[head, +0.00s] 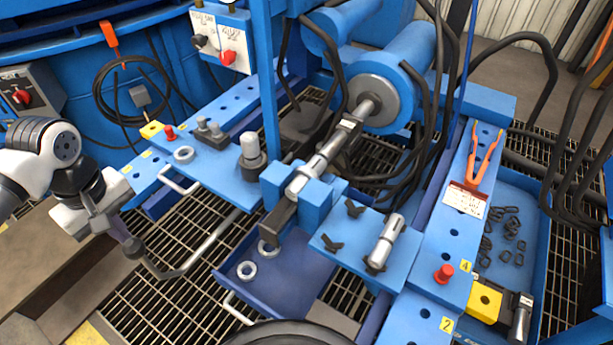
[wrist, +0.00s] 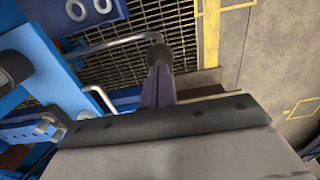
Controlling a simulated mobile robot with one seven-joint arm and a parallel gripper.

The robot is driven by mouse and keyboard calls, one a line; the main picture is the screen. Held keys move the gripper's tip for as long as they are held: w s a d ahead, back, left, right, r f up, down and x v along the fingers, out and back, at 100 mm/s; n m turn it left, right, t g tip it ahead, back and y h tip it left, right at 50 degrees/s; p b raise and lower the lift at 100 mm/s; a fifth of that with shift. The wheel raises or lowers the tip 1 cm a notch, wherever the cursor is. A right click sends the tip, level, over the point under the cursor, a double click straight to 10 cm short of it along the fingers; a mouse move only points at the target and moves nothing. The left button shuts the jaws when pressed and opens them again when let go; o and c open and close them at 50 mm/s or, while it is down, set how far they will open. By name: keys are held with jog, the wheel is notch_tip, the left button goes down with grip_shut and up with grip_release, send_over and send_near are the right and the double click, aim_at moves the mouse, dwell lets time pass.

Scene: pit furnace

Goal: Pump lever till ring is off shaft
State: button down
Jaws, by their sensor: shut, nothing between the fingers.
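The lever (head: 205,248) is a bent grey metal rod with a black grip (head: 134,248), low at the left front of the press. It also shows in the wrist view (wrist: 110,45). My gripper (head: 127,237) is shut with empty fingers, its tips at the black grip. In the wrist view, the gripper's tips (wrist: 158,82) meet the grip's near end; I cannot tell whether they touch. The metal shaft (head: 318,165) lies in blue supports, in line with the blue cylinder (head: 388,92).
A metal post (head: 252,155) stands behind the lever. Orange pliers (head: 484,155) and a red knob (head: 444,274) are on the right rail. Open grating (head: 130,300) lies under the lever.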

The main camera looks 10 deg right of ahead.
notch_tip(320, 180, down, 2)
jog(key=shift+f+b, duration=0.25)
jog(key=shift+b, duration=1)
jog(key=shift+r, duration=0.2)
notch_tip(320, 180, down, 10)
jog(key=s+a+b, duration=0.2)
jog(key=b, duration=0.7)
jog(key=r+p, duration=0.2)
jog(key=r, duration=0.1)
jog(key=w+d+r+p, duration=0.1)
jog(key=r+p, duration=0.2)
jog(key=r, duration=0.1)
jog(key=w+d+r+p, duration=0.1)
jog(key=r+p, duration=0.1)
jog(key=r, duration=0.1)
jog(key=shift+r, duration=0.35)
jog(key=shift+f, duration=0.2)
